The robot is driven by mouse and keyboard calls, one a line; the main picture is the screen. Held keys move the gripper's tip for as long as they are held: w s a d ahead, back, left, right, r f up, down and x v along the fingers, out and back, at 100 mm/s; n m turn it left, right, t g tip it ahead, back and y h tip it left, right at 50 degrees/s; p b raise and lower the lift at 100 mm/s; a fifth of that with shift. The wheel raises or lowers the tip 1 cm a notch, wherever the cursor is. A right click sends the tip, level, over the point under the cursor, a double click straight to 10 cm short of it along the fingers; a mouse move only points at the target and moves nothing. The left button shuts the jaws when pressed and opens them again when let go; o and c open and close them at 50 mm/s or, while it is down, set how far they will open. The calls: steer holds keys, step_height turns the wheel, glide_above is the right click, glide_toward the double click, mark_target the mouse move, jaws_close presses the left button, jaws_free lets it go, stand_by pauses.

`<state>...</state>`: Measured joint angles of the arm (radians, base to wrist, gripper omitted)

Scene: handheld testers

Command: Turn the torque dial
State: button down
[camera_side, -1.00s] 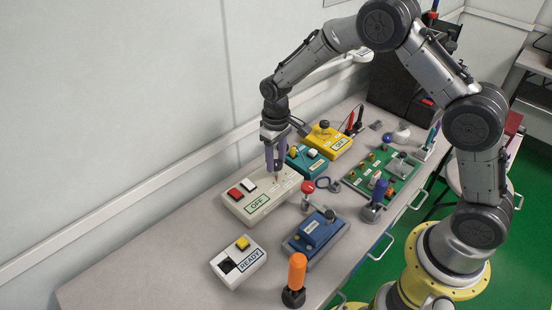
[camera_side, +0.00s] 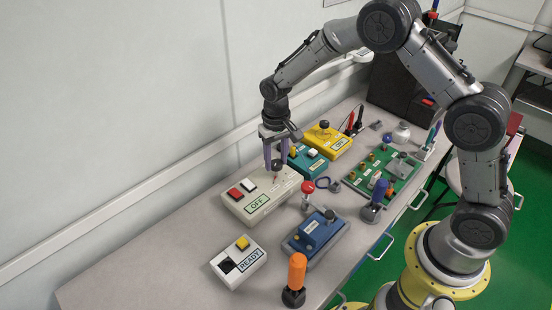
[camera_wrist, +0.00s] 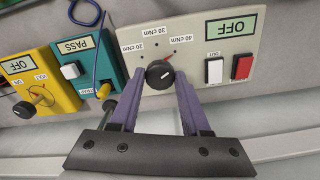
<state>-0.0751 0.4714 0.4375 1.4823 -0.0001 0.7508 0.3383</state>
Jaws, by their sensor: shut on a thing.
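The torque dial is a round black knob (camera_wrist: 159,74) with a pale line, on a cream tester box (camera_wrist: 203,62). Labels 20, 30 and 40 cNm arc around it in the wrist view, and a thin red pointer (camera_wrist: 170,56) lies between 30 and 40 cNm. The box (camera_side: 248,205) shows OFF in the side view, with the dial (camera_side: 277,164) at its far end. My gripper (camera_side: 275,167) points down over it. In the wrist view its two purple fingers (camera_wrist: 160,80) are shut on the knob, one at each side.
Beside the dial are a white button (camera_wrist: 214,71) and a red button (camera_wrist: 242,67). A teal PASS tester (camera_wrist: 86,63) and a yellow tester (camera_wrist: 35,85) stand close by. A blue tester (camera_side: 316,233) and a READY box (camera_side: 238,262) stand nearer the front. The left table end is clear.

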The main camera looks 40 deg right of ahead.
mark_target(276, 163)
steer(key=shift+r, duration=0.1)
steer(key=shift+c, duration=1.9)
jaws_free()
step_height(276, 163, up, 14)
